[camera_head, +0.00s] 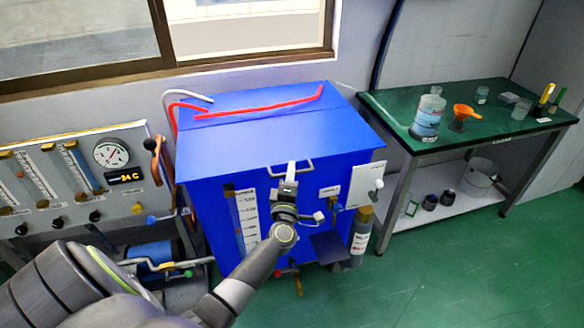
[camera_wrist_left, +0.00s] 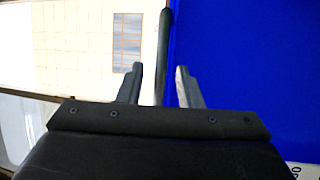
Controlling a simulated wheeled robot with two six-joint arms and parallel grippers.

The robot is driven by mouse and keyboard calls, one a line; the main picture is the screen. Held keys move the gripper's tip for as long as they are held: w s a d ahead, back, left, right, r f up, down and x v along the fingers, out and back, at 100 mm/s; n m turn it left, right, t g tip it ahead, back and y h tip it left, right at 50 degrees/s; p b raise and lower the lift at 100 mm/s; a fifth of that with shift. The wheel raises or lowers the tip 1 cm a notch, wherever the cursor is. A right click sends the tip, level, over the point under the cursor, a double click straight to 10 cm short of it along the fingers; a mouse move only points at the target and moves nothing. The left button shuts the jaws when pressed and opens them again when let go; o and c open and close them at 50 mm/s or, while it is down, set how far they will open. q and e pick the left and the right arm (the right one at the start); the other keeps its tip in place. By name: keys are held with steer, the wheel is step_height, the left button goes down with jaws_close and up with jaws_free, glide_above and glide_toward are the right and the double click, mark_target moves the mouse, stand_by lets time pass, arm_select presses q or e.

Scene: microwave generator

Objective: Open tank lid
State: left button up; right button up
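The blue tank (camera_head: 300,215) stands in the middle of the head view, with a flat blue lid (camera_head: 270,142) lying closed on top. A thin grey handle (camera_head: 305,164) sits at the lid's front edge. My left gripper (camera_head: 291,170) is at this handle, in front of the tank. In the left wrist view, my left gripper (camera_wrist_left: 158,85) is open. The handle (camera_wrist_left: 164,50) shows as a dark bar between its fingers, with a gap to each side; contact cannot be told. My right gripper is not in view.
A red pipe (camera_head: 260,108) runs over the back of the tank top. A gauge panel (camera_head: 75,175) stands at left. A green table (camera_head: 395,105) with bottles and an orange funnel (camera_head: 463,112) stands at right. A bottle (camera_head: 361,235) hangs beside the tank's front right corner.

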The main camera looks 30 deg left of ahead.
arm_select(q)
steer(key=shift+x, duration=1.25)
jaws_close()
